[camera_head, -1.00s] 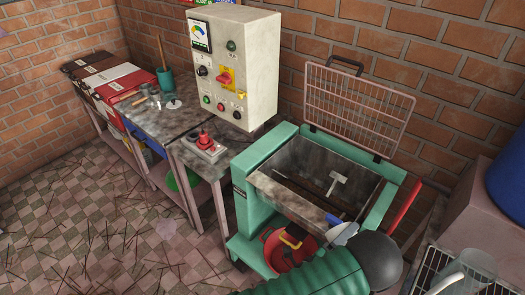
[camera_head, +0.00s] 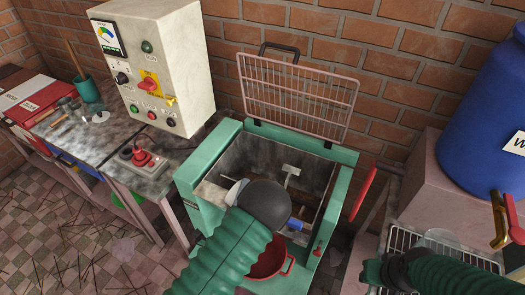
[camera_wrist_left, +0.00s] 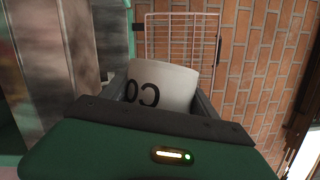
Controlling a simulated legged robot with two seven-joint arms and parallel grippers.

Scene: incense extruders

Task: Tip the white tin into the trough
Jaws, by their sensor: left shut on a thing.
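The white tin (camera_wrist_left: 178,84) with dark lettering sits between the fingers of my left gripper (camera_wrist_left: 162,98), which is shut on it. In the head view, only a pale sliver of the tin (camera_head: 236,192) shows beside my dark wrist. That wrist covers the front left part of the trough (camera_head: 318,178), a grey metal bin in a green frame, and the tin is over or near its left side. The tin's mouth and contents are hidden. My right gripper (camera_head: 374,272) is low at the right; its fingers are unclear.
The wire guard (camera_head: 300,95) stands raised behind the trough. A pale paddle (camera_head: 290,172) shows inside. A red pot (camera_head: 270,262) is below the front. The control box (camera_head: 155,65) stands left, a red lever (camera_head: 362,194) and blue drum (camera_head: 487,115) right.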

